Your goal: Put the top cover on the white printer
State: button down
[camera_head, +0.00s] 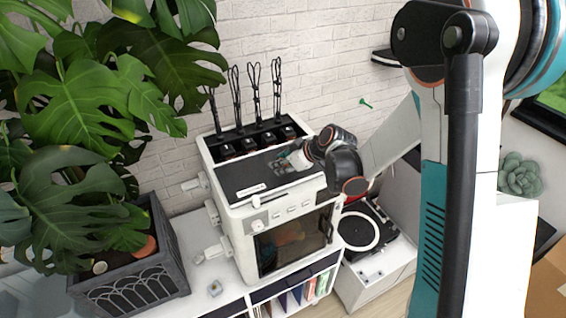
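The white printer (244,219) stands on a white cabinet near the middle of the view, with a dark front window. A dark flat panel with a light label, seemingly the top cover (240,177), lies over the front part of its top. I cannot tell whether it is fully seated. My gripper (286,163) is at the right part of the panel, reaching in from the right. Its fingers are small and partly hidden by the wrist, so their opening and any contact with the panel are unclear.
Several black units with looped cables (257,137) stand along the printer's back. A large potted plant (115,285) is close on the left. A turntable (372,233) stands on a lower white cabinet at right. A white brick wall (300,50) is behind.

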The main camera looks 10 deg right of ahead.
jog(key=shift+s, duration=0.1)
jog(key=shift+f, duration=0.1)
jog(key=c, duration=1.2)
grip_release()
